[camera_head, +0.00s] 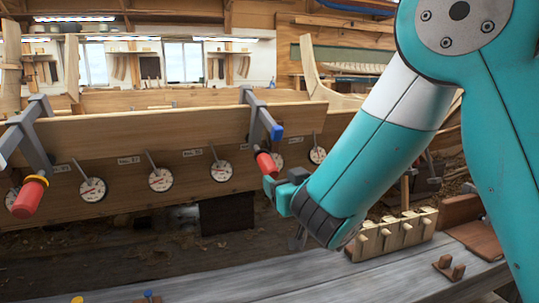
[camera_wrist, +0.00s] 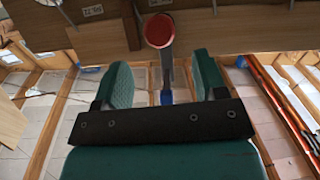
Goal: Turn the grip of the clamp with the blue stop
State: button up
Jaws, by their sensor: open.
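The clamp with the blue stop (camera_head: 277,132) hangs over the plank's top edge, right of centre in the head view. Its grey bar (camera_head: 257,112) slants down, and its red grip (camera_head: 266,163) is at the lower end. In the wrist view the red grip (camera_wrist: 159,30) shows end-on, roughly centred between the fingertips and higher in the picture. My gripper (camera_wrist: 163,68) is open, with one green finger to each side and nothing held. In the head view my gripper (camera_head: 274,187) is close below the grip; whether they touch is unclear. Part of the gripper is hidden by my wrist.
Another clamp (camera_head: 34,140) with a red grip and a yellow stop is at the left. Several round dials (camera_head: 161,180) line the plank (camera_head: 150,130). A wooden block with pegs (camera_head: 395,235) stands on the grey bench (camera_head: 230,285) at right, near my arm.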

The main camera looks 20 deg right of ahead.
aim_at(270, 174)
jog(key=w+p, duration=0.1)
jog(key=w, duration=0.1)
jog(key=w+p, duration=0.1)
jog(key=w, duration=0.2)
jog(key=w+p, duration=0.1)
jog(key=w, duration=0.2)
jog(key=shift+a, duration=0.35)
jog(key=c, duration=0.9)
jog(key=shift+f+b, duration=0.15)
jog(key=shift+b, duration=0.25)
jog(key=shift+a+b, duration=0.1)
jog(key=shift+b, duration=0.35)
jog(key=b, duration=0.2)
jog(key=n+h+b, duration=0.1)
jog(key=shift+f+n+h+b, duration=0.2)
jog(key=shift+n+h+b, duration=0.1)
jog(key=shift+b, duration=0.05)
jog(key=n+h+b, duration=0.2)
jog(key=b, duration=0.2)
jog(key=shift+r+t, duration=0.15)
jog(key=shift+t, duration=0.15)
jog(key=shift+r+n+t+h+b, duration=0.15)
jog(key=shift+n+t+h+b, duration=0.25)
jog(key=shift+n+b, duration=0.45)
